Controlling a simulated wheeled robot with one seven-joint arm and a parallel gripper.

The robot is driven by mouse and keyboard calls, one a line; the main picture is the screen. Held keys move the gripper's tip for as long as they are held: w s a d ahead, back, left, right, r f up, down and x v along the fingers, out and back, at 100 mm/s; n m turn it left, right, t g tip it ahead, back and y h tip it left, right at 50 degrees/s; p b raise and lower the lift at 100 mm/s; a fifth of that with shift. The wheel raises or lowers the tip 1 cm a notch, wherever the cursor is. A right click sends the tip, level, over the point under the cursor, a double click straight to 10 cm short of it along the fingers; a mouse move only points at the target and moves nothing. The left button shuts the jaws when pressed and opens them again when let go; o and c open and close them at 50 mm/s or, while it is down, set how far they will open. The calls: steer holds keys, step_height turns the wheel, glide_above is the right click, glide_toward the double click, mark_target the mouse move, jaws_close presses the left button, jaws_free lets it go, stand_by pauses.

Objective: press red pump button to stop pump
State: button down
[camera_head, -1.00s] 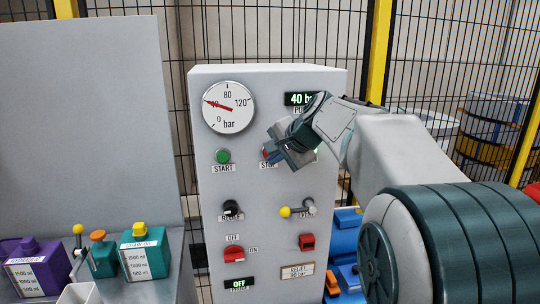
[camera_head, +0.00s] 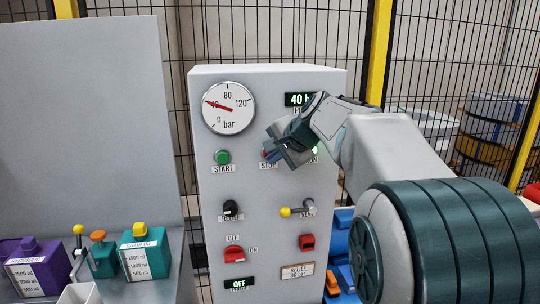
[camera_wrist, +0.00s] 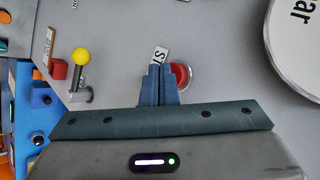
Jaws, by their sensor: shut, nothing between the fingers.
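The red stop button (camera_wrist: 181,76) sits on the grey panel, and its label is partly covered. In the head view only a sliver of the red button (camera_head: 265,154) shows, with the STOP label below it. My gripper (camera_wrist: 160,70) is shut and empty. In the wrist view its fingertips are just beside the red button, overlapping its left edge; I cannot tell if they touch it. In the head view my gripper (camera_head: 280,150) covers most of the button from the right.
The green START button (camera_head: 223,157) is left of the stop button. The pressure gauge (camera_head: 228,107) reads about 40 bar. A yellow-knobbed lever (camera_head: 286,212), black relief knob (camera_head: 231,208) and red switch (camera_head: 234,254) are lower. Bottles (camera_head: 143,254) stand at left.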

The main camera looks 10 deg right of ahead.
steer(key=shift+w, duration=0.45)
stand_by(0.7)
stand_by(0.4)
steer(key=shift+s, duration=0.85)
steer(key=shift+s+b, duration=0.85)
steer(key=shift+s, duration=1.65)
